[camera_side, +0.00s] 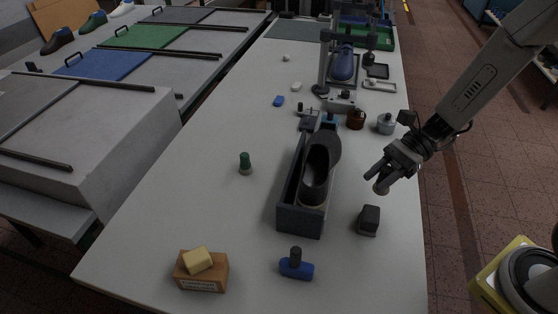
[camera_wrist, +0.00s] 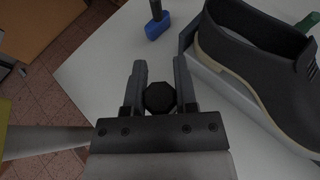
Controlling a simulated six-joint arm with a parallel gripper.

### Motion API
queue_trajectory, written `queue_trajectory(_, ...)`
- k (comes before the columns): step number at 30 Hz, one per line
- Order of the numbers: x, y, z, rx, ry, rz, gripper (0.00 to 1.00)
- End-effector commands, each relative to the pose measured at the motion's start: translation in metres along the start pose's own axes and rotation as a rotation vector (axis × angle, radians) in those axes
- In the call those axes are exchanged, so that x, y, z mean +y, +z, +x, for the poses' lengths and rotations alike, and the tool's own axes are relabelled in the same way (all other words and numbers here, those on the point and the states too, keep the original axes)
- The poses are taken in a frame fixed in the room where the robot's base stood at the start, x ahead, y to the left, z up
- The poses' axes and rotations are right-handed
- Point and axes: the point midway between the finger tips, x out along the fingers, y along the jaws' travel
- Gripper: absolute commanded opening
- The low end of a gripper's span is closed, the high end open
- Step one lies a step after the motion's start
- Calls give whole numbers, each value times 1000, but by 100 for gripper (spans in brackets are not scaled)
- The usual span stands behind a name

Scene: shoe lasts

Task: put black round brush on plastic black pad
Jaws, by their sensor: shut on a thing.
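The black round brush (camera_wrist: 160,97) is between the two fingers of my gripper (camera_wrist: 158,84) in the wrist view, seen from above as a dark faceted knob. In the side view my gripper (camera_side: 380,176) is above the right edge of the table, and the brush's lower end (camera_side: 381,188) shows under the fingers, clear of the tabletop.
A black shoe in a grey open box (camera_side: 300,222) stands left of my gripper. A dark block (camera_side: 368,220) stands nearer. A brown jar (camera_side: 356,120) and a grey metal pot (camera_side: 386,124) stand beyond. A stand (camera_side: 324,62) with a blue last is farther back.

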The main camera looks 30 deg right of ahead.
Motion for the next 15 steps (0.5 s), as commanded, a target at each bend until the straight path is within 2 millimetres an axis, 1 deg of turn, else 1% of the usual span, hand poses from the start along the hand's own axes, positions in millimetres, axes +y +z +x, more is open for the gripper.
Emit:
queue_trajectory(4,0,-1,0,0,0,0,0)
queue_trajectory(8,0,-7,3,0,-1,2,0)
queue_trajectory(15,0,-28,12,-2,1,4,0)
